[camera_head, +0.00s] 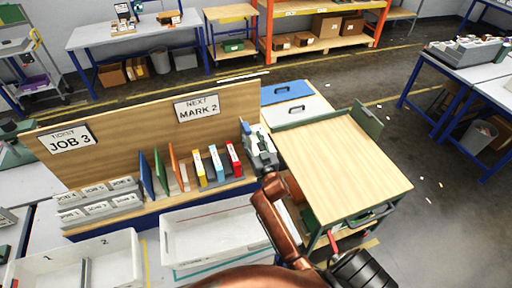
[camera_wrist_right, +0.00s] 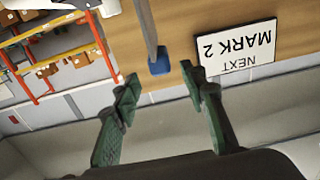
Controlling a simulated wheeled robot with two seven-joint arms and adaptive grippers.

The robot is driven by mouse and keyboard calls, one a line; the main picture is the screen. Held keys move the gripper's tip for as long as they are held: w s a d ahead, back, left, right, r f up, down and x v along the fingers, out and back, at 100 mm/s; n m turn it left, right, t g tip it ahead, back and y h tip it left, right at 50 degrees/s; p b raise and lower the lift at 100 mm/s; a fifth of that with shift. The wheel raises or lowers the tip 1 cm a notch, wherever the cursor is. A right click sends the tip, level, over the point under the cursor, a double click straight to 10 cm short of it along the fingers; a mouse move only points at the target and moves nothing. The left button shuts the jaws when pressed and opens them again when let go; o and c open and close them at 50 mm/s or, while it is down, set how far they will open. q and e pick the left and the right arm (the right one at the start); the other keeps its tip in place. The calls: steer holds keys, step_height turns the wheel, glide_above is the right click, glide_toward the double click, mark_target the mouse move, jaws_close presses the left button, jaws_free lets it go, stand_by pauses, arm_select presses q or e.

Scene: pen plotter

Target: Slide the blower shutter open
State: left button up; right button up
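My right gripper (camera_head: 258,143) is at the right end of the wooden sign board, reached by my copper-coloured arm. In the right wrist view its two green fingers (camera_wrist_right: 159,76) are apart and nothing is clasped between them. A small blue block (camera_wrist_right: 160,64) on the end of a grey bar (camera_wrist_right: 149,25) shows just beyond and between the fingertips. Whether it touches them, and whether it belongs to the blower shutter, I cannot tell. No blower or shutter is clearly recognisable in the head view. My left gripper is not in view.
The sign board (camera_head: 135,118) stands behind coloured binders (camera_head: 217,163). White trays (camera_head: 215,228) sit in front. A wood-topped cart (camera_head: 345,160) stands to the right of the gripper. A blue-and-white drawer unit (camera_head: 292,105) is behind it. In the wrist view, the MARK 2 sign (camera_wrist_right: 236,47) is close to the right finger.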

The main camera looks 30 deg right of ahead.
steer(key=v, duration=0.6)
stand_by(0.4)
